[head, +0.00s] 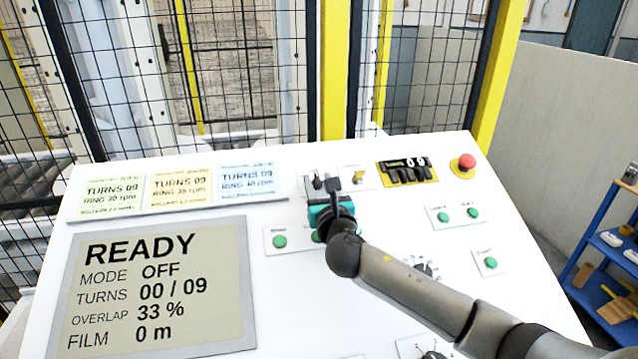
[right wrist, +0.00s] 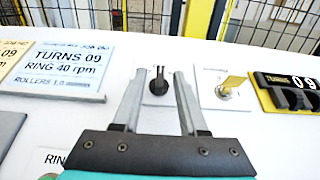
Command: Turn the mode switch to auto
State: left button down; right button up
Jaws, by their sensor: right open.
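A black rotary knob (right wrist: 158,86) on a white plate, which looks like the mode switch, shows in the right wrist view with its handle upright. Its label is too small to read. My right gripper (right wrist: 159,76) is open, with one finger on each side of the knob and a gap on both sides. In the head view my right gripper (head: 327,186) is over the upper middle of the panel and partly hides the switch plate. The display (head: 160,285) reads READY, MODE OFF, TURNS 00 / 09. My left gripper is not in view.
Right of the knob is a yellow-handled switch (right wrist: 231,86), then a black-and-yellow counter (head: 407,171) and a red emergency button (head: 466,161). A green button (head: 280,241) is below left. Three recipe cards (head: 180,187) line the upper left. A mesh fence stands behind the panel.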

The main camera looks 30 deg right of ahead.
jog(key=shift+w, duration=0.1)
grip_shut()
dwell(0.3)
dwell(0.4)
